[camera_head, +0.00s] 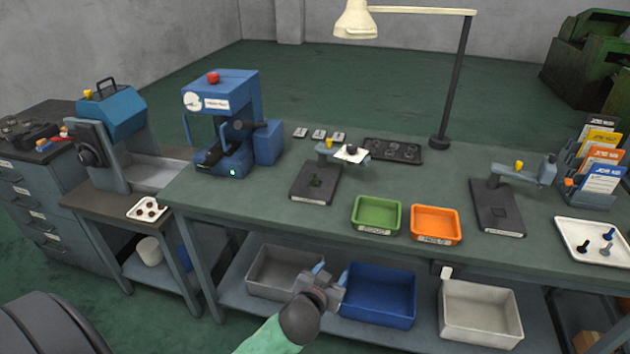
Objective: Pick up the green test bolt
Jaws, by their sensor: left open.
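A small dark green bolt (315,181) stands on the dark base plate of a fixture (301,192) in the middle of the workbench. It is small in the picture, so its details are hard to tell. My left gripper (331,272) is at the lower middle, in front of the bench, with its two blue-tipped fingers apart and nothing seen between them. It appears well below and nearer than the bolt, not touching it. My right gripper is not in view.
A green bin (377,231) and an orange bin (435,240) sit near the bench's front edge. A blue press (220,95) stands left, a second fixture (497,222) right. A white tray (608,257) holds several bolts. A lamp (357,20) overhangs the back. Larger bins sit below.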

